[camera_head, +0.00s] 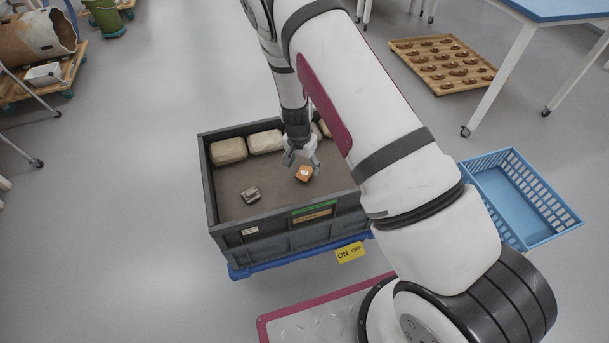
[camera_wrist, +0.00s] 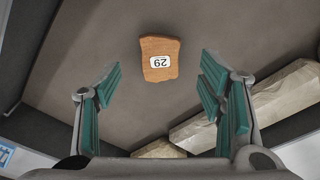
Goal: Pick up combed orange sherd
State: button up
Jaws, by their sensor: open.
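The orange sherd (camera_head: 304,174) lies on the brown floor of the grey crate, towards its right side in the head view. In the wrist view the orange sherd (camera_wrist: 160,59) carries a white label reading 29, seen upside down. Combing on it is too small to make out. My gripper (camera_head: 301,158) is inside the crate, just above and behind the sherd. In the wrist view my gripper (camera_wrist: 158,84) is open, its green-padded fingers apart on either side of the sherd's line, with nothing between them.
The grey crate (camera_head: 287,242) has high walls. A grey sherd (camera_head: 250,194) lies to the left on its floor. Pale blocks (camera_head: 229,150) line the back wall. A blue basket (camera_head: 520,199) stands to the right, and a wooden tray (camera_head: 442,63) lies behind it.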

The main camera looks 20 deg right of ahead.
aim_at(304, 173)
jog(key=f, duration=0.1)
jog(key=f+b, duration=0.1)
jog(key=f, duration=0.1)
jog(key=f+b, duration=0.1)
jog(key=f, duration=0.1)
jog(key=shift+w+d, duration=0.35)
jog(key=shift+c, duration=0.6)
jog(key=c, duration=1.2)
